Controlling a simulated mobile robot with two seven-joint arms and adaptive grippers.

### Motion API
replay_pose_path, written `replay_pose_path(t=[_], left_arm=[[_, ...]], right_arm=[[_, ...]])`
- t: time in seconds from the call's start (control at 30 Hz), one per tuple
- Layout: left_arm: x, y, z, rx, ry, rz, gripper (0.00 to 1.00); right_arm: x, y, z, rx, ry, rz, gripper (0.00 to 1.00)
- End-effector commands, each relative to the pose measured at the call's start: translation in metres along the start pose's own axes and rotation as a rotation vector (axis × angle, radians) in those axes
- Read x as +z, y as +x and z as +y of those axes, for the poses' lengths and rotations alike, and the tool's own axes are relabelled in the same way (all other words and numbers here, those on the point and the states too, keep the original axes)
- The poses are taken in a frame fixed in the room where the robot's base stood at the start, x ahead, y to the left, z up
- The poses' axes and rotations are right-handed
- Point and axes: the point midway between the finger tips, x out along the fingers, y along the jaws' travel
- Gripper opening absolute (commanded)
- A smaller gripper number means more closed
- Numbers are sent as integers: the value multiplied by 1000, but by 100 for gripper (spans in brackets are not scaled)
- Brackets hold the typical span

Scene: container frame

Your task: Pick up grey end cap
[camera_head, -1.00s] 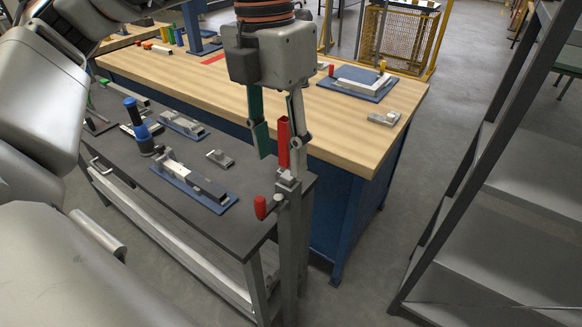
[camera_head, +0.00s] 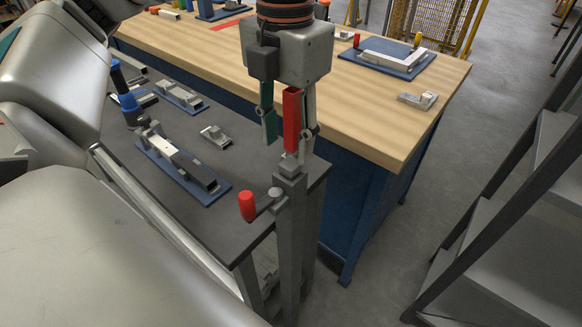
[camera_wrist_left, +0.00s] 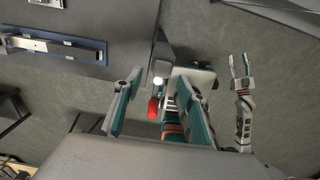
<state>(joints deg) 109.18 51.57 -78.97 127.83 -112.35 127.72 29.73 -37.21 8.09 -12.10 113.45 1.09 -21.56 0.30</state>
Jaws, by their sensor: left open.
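My left gripper (camera_head: 289,125) hangs above the near right corner of the dark table in the head view. Its teal-padded fingers are apart, also in the left wrist view (camera_wrist_left: 158,78). An upright red piece (camera_head: 291,118) shows between or in front of them; I cannot tell which. A small grey part (camera_head: 216,137) lies on the dark table, left of the gripper. A similar grey part (camera_head: 417,100) lies on the wooden bench. I cannot tell which is the end cap. What looks like my right gripper (camera_wrist_left: 240,65) shows at the right of the wrist view, fingers apart.
A grey post with a red handle (camera_head: 247,206) stands at the dark table's (camera_head: 240,235) corner, below my left gripper. Blue fixture plates (camera_head: 205,195) lie on this table. The wooden bench (camera_head: 300,105) is behind, and a grey shelf rack (camera_head: 530,190) stands at right.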

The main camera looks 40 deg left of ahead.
Motion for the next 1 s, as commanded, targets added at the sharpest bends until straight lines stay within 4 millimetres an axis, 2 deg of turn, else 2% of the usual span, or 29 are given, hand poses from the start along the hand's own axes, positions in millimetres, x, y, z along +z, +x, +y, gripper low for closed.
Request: replay_pose_path(t=[0.3, 0.57, 0.6, 0.7, 0.73, 1.0], left_arm=[[5, 42, -4, 1, 1, 4, 40], [6, 48, -4, 0, 0, 1, 40], [6, 48, -4, 0, 0, 1, 38], [6, 48, -4, 0, 0, 1, 12], [6, 48, -4, 0, 0, 1, 9], [6, 48, -4, 0, 0, 1, 9]], right_arm=[[-1, 3, 4, 6, -4, 5, 40], [-2, 3, 4, 7, -5, 6, 40], [-2, 3, 4, 8, -5, 7, 40], [-2, 3, 4, 8, -5, 7, 40], [-2, 3, 4, 8, -5, 7, 40], [-3, 3, 4, 8, -4, 8, 40]])
